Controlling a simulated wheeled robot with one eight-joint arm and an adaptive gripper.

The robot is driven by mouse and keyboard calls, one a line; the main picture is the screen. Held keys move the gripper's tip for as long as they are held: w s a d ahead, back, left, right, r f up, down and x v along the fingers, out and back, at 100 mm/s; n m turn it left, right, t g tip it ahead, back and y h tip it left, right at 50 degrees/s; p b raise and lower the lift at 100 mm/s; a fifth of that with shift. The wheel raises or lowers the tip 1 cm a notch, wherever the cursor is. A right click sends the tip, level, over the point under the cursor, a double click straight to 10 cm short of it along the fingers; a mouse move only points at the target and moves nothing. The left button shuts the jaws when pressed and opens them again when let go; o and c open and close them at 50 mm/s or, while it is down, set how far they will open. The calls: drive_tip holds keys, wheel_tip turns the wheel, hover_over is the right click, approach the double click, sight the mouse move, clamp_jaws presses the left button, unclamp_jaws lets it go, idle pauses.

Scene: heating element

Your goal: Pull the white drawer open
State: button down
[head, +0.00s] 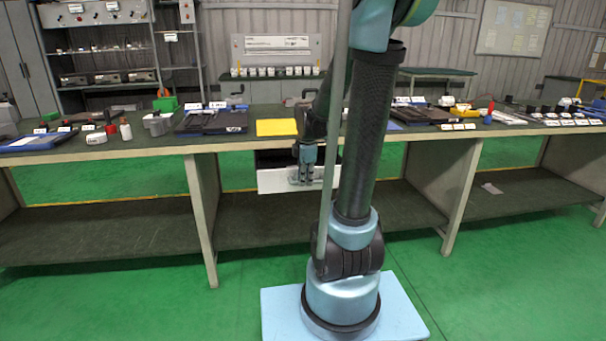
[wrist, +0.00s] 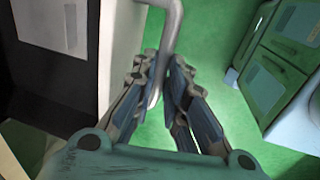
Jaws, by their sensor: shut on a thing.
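The white drawer (head: 273,182) hangs under the workbench, left of my arm's column in the head view. A dark space shows above its front, and it looks at least partly open. In the wrist view, the white drawer front (wrist: 122,55) is on the left, with a grey bent bar handle (wrist: 170,25) to its right. My gripper (wrist: 165,85) has its fingers on both sides of the handle and is shut on it. My gripper also shows in front of the drawer in the head view (head: 305,178); the handle is hard to make out there.
The workbench top (head: 262,112) above holds a yellow sheet (head: 277,127), blue trays and small tools. Bench legs (head: 200,205) and a low shelf (head: 110,225) stand around the drawer. Green floor is clear in front. A green cabinet (wrist: 280,65) shows at right in the wrist view.

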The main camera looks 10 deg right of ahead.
drive_tip(key=shift+s, duration=1.25)
drive_tip(key=c, duration=1.6)
unclamp_jaws()
drive_tip(key=shift+r, duration=0.15)
wheel_tip(320, 180, up, 12)
drive_tip(key=s, duration=0.2)
drive_tip(key=shift+s+f, duration=0.15)
drive_tip(key=shift+f, duration=0.1)
